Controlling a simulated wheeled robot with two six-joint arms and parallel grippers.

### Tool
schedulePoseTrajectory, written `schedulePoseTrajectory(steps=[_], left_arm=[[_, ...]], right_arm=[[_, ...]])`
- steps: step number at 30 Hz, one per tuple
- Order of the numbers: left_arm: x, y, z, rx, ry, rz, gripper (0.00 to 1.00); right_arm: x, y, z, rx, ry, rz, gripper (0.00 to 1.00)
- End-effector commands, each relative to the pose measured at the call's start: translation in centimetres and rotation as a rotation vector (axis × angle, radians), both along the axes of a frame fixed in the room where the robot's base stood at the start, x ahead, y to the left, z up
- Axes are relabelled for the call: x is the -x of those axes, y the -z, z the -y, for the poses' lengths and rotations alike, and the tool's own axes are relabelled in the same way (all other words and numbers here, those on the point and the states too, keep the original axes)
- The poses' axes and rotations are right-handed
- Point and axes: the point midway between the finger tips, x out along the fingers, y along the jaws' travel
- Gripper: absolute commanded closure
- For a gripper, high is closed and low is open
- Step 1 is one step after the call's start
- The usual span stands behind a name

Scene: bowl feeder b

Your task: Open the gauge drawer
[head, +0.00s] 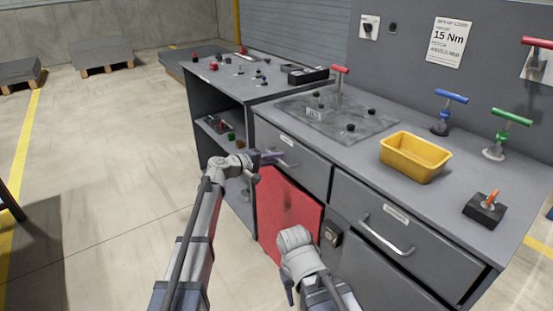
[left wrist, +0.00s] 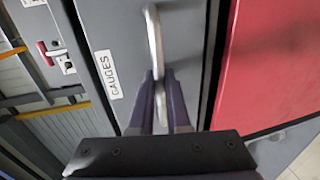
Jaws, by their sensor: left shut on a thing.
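The gauge drawer (head: 312,171) is the grey upper-left drawer under the bench top; its front looks flush with the cabinet. In the left wrist view the drawer front (left wrist: 187,45) carries a white GAUGES label (left wrist: 108,75). Its silver bar handle (left wrist: 154,40) runs between the fingers of my left gripper (left wrist: 160,76). In the head view my left gripper (head: 271,157) reaches the handle (head: 291,164) from the left, shut on it.
A red door (head: 288,207) sits below the drawer. A second labelled drawer (head: 350,203) is to the right. The bench top holds a yellow bin (head: 415,157) and several T-handled tools.

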Motion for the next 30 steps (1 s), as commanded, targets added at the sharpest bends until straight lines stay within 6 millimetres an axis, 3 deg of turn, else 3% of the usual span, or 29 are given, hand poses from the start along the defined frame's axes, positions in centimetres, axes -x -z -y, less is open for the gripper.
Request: schedulePoseTrajectory(steps=[22,26,30], left_arm=[[0.1,0.0,-0.1,-0.001,0.0,0.0,1.0],[0.8,0.0,-0.9,-0.001,0.0,-0.001,1.0],[2.6,0.0,-3.2,0.0,-0.002,-0.001,1.0]], right_arm=[[0.0,0.0,0.0,0.0,0.0,0.0,0.5],[0.0,0.0,0.0,0.0,0.0,0.0,0.5],[0.0,0.0,0.0,0.0,0.0,0.0,0.5]])
